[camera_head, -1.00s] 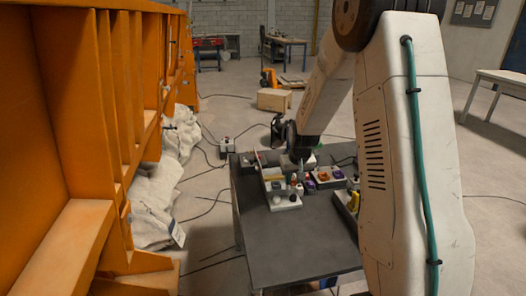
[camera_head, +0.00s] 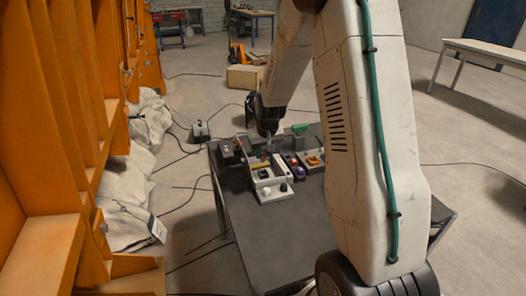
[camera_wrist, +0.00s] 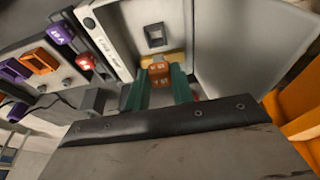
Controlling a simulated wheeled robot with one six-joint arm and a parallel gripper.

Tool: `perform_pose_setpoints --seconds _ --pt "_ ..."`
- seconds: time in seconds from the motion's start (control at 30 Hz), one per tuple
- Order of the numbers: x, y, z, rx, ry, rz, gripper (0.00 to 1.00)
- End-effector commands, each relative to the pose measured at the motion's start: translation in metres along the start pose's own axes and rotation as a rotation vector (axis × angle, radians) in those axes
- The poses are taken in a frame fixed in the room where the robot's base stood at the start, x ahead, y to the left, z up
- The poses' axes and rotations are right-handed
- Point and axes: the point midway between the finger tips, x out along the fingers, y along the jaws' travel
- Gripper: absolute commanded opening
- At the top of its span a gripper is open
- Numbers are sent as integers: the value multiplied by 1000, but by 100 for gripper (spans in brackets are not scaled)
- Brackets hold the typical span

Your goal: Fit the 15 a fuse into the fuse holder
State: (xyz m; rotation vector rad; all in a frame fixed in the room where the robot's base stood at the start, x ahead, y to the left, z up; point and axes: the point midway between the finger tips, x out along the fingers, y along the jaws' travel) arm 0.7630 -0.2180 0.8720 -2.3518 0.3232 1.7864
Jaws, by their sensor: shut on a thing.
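In the wrist view my gripper (camera_wrist: 160,92) has green fingers shut on an orange-brown fuse (camera_wrist: 159,73). Its marking is too small to read. A tan-yellow piece (camera_wrist: 165,57) lies right at the far end of the fuse; I cannot tell whether they touch. Just beyond is a pale housing (camera_wrist: 125,22) with a dark square fitting (camera_wrist: 155,35). I cannot tell which part is the fuse holder's slot. In the head view my gripper (camera_head: 264,150) is over the pale unit (camera_head: 275,189) on the dark table, and the fuse is too small to make out.
Loose purple (camera_wrist: 60,32), red (camera_wrist: 86,62) and orange (camera_wrist: 38,62) fuses sit left in the wrist view. Orange framework (camera_head: 85,130) stands left.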

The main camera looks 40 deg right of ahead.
Motion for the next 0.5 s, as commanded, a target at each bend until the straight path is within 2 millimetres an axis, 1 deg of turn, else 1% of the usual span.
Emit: perform_pose_setpoints --seconds 0.17,0.5 --pt "10 1 3 3 0 0 0" --pt "37 2 11 4 -2 0 0"
